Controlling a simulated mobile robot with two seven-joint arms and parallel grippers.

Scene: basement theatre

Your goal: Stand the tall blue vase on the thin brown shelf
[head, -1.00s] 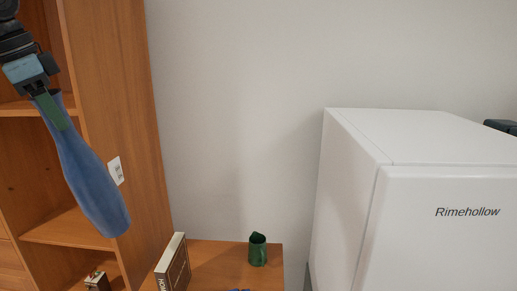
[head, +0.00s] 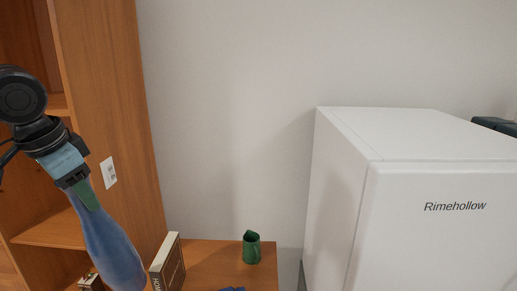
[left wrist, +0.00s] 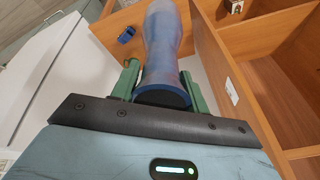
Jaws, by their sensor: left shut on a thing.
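The tall blue vase (head: 112,248) is in my left gripper (head: 84,192), which is shut on its narrow neck. It hangs tilted, with its wide end down to the right and cut off by the lower picture edge. In the left wrist view the vase (left wrist: 163,45) runs away from me between the green fingers (left wrist: 160,86). A thin brown wooden shelf (head: 215,255) lies low against the wall, right of the vase, its near part out of view. I cannot tell the height between them. My right gripper is not in view.
A book (head: 168,264) stands on the brown shelf's left part, close to the vase. A green pitcher (head: 251,247) stands further right, and a small blue thing (head: 232,289) lies in front. A tall wooden bookcase (head: 110,110) is left; a white fridge (head: 335,190) is right.

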